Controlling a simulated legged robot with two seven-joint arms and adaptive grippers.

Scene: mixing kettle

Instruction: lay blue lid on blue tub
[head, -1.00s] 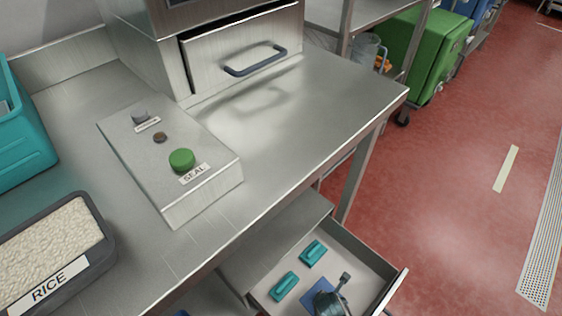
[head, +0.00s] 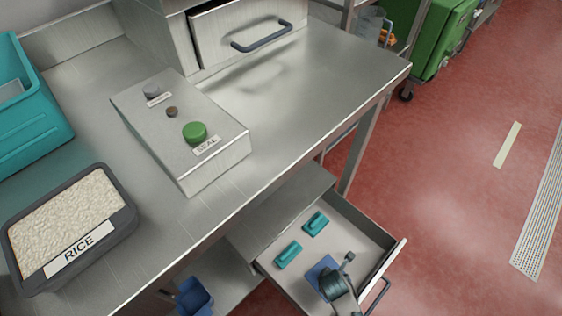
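A flat blue square piece, apparently the blue lid (head: 319,269), lies in the open drawer at the lower right in the head view. A dark grey jointed part, apparently my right gripper (head: 338,278), comes up from the bottom edge and covers part of the lid. Whether it touches the lid or is open or shut is unclear. A blue container, apparently the blue tub (head: 194,298), shows below the counter at the bottom, partly cut off by the frame and the counter edge. My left gripper is not in view.
Two teal handled pieces (head: 316,223) (head: 289,254) lie in the drawer (head: 376,230). The counter (head: 320,80) holds a rice tray (head: 123,220), a teal bin (head: 50,130) and a control box with a green SEAL button (head: 195,132). The right part of the counter is clear.

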